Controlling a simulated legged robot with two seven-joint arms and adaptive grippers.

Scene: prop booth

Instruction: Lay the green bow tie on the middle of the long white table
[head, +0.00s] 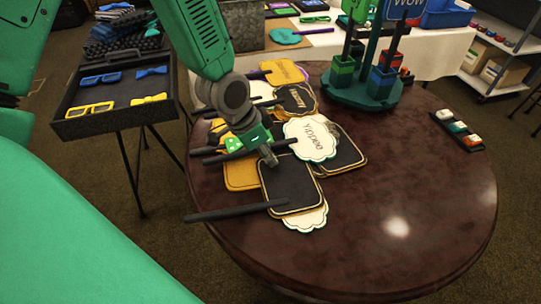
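A small green piece with pale dots (233,144), which looks like the green bow tie, is among the signs on the round table, right beside my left gripper. It is partly hidden, and I cannot tell whether the gripper touches it. My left gripper (267,154) points down over the sign pile; its fingers are small and dark, and I cannot tell whether they are open or shut. The long white table (430,52) stands at the back, its middle partly hidden by a green stand. My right gripper is not in view.
The round brown table (400,190) has sign paddles (310,138) piled at its left and is bare at front right. The green stand (362,92) holds upright signs at its back. A dark tray (118,100) of glasses and bow ties is at left. A blue crate (446,17) is at the back.

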